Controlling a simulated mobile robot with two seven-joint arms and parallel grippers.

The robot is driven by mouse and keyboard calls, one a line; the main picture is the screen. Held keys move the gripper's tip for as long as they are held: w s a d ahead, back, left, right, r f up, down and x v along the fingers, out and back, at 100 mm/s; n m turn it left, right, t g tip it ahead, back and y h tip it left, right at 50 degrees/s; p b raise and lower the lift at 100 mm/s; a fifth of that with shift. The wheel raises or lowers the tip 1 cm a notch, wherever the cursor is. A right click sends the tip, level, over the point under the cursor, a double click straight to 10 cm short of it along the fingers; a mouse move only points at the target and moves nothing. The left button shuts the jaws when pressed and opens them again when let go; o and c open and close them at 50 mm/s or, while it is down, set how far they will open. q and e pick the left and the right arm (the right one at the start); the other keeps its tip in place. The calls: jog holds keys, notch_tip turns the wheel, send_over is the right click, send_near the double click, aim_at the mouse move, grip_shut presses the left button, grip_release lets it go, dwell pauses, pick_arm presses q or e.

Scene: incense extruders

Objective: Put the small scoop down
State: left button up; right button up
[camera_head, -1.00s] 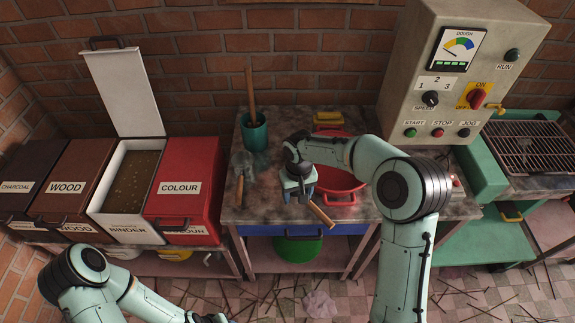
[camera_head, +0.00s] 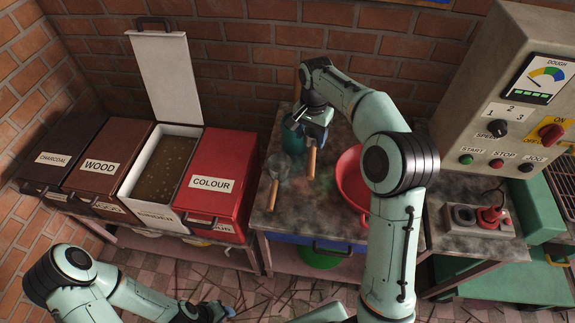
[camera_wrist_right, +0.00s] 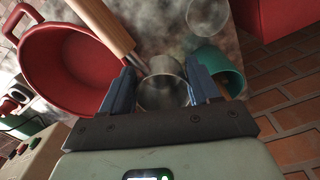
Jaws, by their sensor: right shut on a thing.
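The small scoop, a metal cup with a wooden handle (camera_head: 311,162), is in my right gripper (camera_head: 317,128) above the worktable. In the right wrist view its cup (camera_wrist_right: 162,85) sits between the fingers and its handle runs up to the left. My right gripper is shut on the cup; the cup is mostly hidden in the head view. The worktable's stained top (camera_head: 288,215) lies below. Another scoop (camera_head: 278,168) rests on it, to the left. My left gripper (camera_head: 208,312) is low at the bottom edge, away from the table, its jaws unclear.
A teal pot (camera_head: 293,142) stands just left of and behind the right gripper. A red basin (camera_head: 350,178) is to the right. Labelled bins, including the red COLOUR bin (camera_head: 213,172), stand left. The front of the tabletop has bare room.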

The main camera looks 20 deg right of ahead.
jog(key=shift+w+r, duration=0.25)
jog(key=shift+w, duration=0.1)
notch_tip(320, 180, down, 14)
jog(key=shift+f+b, duration=0.25)
jog(key=shift+b, duration=0.55)
pick_arm(q)
jog(key=shift+s+f, duration=1.1)
jog(key=shift+s, duration=0.05)
pick_arm(e)
jog(key=shift+m, duration=0.3)
jog(key=shift+f, duration=2.5)
jog(key=shift+f, duration=0.15)
jog(key=o, duration=0.9)
jog(key=shift+c, duration=0.2)
